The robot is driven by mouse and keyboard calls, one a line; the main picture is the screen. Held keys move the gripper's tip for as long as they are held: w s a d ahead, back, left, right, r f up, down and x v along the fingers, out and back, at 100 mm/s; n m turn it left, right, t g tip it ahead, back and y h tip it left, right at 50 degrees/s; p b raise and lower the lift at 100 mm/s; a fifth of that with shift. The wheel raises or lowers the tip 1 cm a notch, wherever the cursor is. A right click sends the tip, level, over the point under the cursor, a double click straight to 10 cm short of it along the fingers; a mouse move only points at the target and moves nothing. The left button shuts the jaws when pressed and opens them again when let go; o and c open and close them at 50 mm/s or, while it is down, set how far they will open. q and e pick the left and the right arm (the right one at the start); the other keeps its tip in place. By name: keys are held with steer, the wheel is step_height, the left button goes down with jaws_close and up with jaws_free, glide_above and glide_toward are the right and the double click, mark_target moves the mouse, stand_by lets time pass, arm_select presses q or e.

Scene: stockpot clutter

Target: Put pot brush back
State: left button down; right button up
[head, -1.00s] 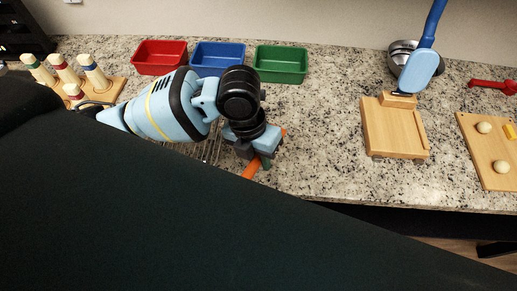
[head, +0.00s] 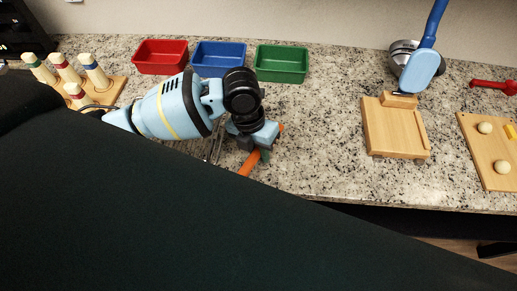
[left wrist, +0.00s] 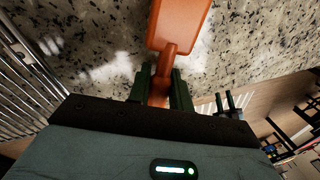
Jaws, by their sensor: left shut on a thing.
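My left gripper (head: 262,153) is low over the front of the counter, left of the middle of the head view. It is shut on an orange tool (head: 248,163), which I take for the pot brush, though no bristles show. In the left wrist view the dark green fingers of the gripper (left wrist: 161,73) close on the narrow neck of the tool. Its broad orange head (left wrist: 180,22) points away from the gripper, over the speckled counter. I cannot tell whether the tool touches the counter.
Red (head: 160,66), blue (head: 218,70) and green (head: 281,78) trays stand at the back. A wire rack (left wrist: 25,85) lies beside my gripper. The counter between is clear.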

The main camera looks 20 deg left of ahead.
arm_select(q)
steer(key=shift+f, duration=0.1)
steer(key=c, duration=1.5)
jaws_free()
steer(key=shift+c, duration=0.2)
step_height(320, 180, up, 12)
steer(key=a, duration=0.2)
steer(key=shift+w+a+p, duration=0.15)
steer(key=shift+w+p, duration=0.05)
steer(key=shift+p, duration=0.2)
